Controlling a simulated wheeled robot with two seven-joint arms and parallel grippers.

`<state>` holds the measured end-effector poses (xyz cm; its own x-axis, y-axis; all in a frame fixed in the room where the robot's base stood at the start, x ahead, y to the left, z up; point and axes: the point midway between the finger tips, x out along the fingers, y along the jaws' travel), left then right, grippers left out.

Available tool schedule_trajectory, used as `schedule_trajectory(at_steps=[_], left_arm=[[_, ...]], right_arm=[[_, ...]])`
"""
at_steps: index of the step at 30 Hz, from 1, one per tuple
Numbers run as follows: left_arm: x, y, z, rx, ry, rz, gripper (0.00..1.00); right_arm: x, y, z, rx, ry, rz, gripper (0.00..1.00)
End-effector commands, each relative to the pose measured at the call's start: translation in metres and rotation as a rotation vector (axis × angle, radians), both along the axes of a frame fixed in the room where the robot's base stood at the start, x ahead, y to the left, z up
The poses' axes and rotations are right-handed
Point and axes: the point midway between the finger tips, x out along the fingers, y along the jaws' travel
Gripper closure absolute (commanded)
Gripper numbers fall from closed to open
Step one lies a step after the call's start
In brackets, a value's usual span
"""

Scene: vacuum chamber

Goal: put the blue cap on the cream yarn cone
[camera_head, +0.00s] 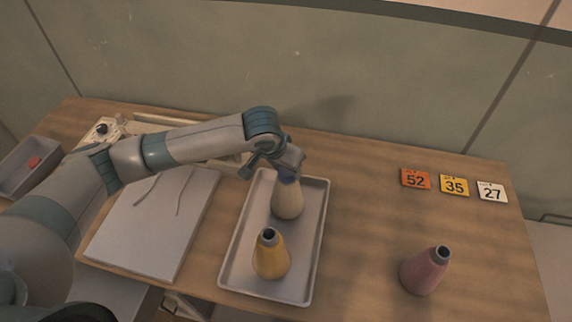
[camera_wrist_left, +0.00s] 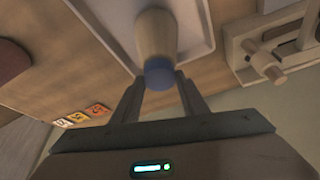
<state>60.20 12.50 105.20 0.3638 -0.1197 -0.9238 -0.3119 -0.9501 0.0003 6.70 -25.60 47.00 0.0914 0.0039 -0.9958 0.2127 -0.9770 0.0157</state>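The cream yarn cone (camera_head: 287,200) stands upright on the grey tray, behind the yellow cone. The blue cap (camera_head: 288,179) is at the top of the cream cone, mostly hidden by my left gripper (camera_head: 289,168) in the head view. In the left wrist view the blue cap (camera_wrist_left: 158,74) lines up with the top of the cream cone (camera_wrist_left: 155,35); whether it is fully seated cannot be told. The fingers of my left gripper (camera_wrist_left: 160,78) lie close against both sides of the cap and look shut on it. My right gripper is not in view.
A yellow cone (camera_head: 270,257) stands on the tray (camera_head: 312,250). A pink cone (camera_head: 424,272) stands on the table at right. Number cards 52 (camera_head: 415,179), 35 (camera_head: 454,185) and 27 (camera_head: 491,191) lie behind it. A grey bin (camera_head: 22,178) holds a red item at far left.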

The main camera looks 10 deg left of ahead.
Motion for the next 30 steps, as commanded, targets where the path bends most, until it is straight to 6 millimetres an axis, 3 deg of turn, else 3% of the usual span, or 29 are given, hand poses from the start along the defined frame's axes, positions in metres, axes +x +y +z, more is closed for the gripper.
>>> schedule_trajectory(at_steps=[1, 3, 17, 23, 30], left_arm=[[0.000, 0.000, 0.001, 0.000, -0.001, 0.000, 0.49], [0.000, 0.000, 0.001, 0.000, -0.001, 0.000, 0.39], [-0.002, 0.000, 0.006, -0.002, -0.002, 0.001, 0.39], [-0.009, 0.003, 0.025, -0.002, -0.004, 0.000, 0.39], [-0.026, 0.008, 0.066, -0.002, -0.005, -0.001, 0.39]], right_arm=[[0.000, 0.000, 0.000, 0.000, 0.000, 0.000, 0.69], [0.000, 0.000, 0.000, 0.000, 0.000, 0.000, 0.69], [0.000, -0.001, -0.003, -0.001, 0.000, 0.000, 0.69], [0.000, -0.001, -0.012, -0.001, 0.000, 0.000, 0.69], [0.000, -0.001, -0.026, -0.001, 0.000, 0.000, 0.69]])
